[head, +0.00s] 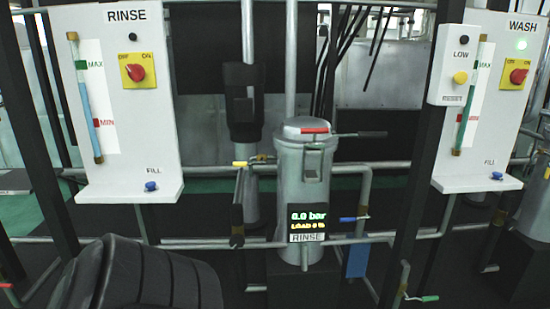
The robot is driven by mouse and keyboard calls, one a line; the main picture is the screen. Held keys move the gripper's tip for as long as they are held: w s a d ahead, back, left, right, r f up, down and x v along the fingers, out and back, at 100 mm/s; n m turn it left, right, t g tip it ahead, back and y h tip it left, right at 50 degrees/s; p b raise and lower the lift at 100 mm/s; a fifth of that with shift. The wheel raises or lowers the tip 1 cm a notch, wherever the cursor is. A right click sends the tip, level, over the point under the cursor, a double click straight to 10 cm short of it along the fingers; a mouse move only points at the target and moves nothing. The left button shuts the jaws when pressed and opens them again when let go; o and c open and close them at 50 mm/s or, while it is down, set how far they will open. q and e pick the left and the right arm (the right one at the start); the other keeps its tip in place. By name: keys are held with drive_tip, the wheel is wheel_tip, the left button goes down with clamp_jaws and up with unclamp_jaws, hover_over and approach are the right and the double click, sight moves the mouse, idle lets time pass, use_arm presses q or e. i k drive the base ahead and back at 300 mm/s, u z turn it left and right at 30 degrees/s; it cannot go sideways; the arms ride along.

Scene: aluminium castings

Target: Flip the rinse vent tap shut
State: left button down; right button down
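The grey rinse filter housing (305,190) stands upright in the middle, with a lidded top and a display (307,221) reading 0.0 bar above a RINSE label. A small red lever (315,130) lies about level across its lid; it looks like the vent tap, but no label confirms this. Whether that tap is open or shut cannot be told. A long bar with a dark grip (372,134) extends right from the lid. A dark ribbed shape at lower left looks like part of my arm.
A yellow-handled valve (240,163) sits left of the housing, a blue-handled one (348,219) right. The RINSE panel (128,105) hangs left, the WASH panel (490,100) right. A dark post (422,150) and horizontal pipes (190,244) cross the space.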

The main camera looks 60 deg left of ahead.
sight(235, 164)
drive_tip(key=u, duration=0.7)
drive_tip(key=i, duration=0.95)
drive_tip(key=u, duration=1.05)
